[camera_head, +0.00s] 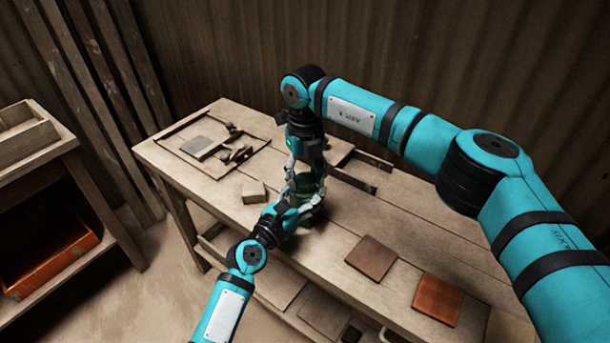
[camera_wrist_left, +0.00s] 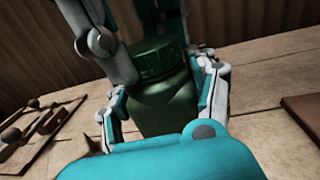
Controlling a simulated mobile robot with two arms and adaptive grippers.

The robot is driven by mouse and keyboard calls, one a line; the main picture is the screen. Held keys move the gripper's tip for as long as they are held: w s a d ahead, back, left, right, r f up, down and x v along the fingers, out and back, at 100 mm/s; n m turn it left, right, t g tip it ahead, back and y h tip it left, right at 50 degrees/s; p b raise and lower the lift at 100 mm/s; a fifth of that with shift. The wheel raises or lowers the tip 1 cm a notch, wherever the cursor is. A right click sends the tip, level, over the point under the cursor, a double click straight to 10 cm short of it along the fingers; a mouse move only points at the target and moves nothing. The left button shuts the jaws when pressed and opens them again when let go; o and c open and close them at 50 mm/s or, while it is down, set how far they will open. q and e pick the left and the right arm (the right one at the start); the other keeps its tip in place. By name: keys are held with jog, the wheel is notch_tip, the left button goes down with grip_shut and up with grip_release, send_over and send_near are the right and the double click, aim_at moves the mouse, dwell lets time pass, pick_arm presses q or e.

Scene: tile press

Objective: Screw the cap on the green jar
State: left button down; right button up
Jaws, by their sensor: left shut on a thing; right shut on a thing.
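The dark green jar (camera_wrist_left: 160,106) stands upright in the left wrist view, with a ridged dark green cap (camera_wrist_left: 157,58) at its top. Whether the cap is seated on the thread cannot be told. My left gripper (camera_head: 303,192) is shut on the jar, with a finger on each side of its body. My right gripper (camera_head: 304,160) comes down from above and is shut on the cap; its fingers (camera_wrist_left: 138,45) also show in the left wrist view. In the head view the grippers hide most of the jar and cap.
The wooden bench (camera_head: 335,235) carries a small pale block (camera_head: 254,192), a brown tile (camera_head: 371,257) and a redder tile (camera_head: 438,298). A board with tools (camera_head: 215,142) lies at the far left end. A shelf with an orange bin (camera_head: 48,262) stands at left.

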jog(key=o, duration=1.3)
jog(key=shift+r, duration=0.1)
jog(key=shift+r, duration=2.2)
jog(key=shift+c, duration=0.3)
jog(key=n, duration=0.1)
jog(key=r+n, duration=0.1)
jog(key=n, duration=0.2)
jog(key=shift+r+n, duration=0.3)
jog(key=shift+r, duration=0.05)
jog(key=n, duration=0.2)
jog(key=r+n, duration=0.1)
jog(key=n, duration=0.2)
jog(key=shift+r+n, duration=0.3)
jog(key=shift+r, duration=0.1)
jog(key=shift+f, duration=0.1)
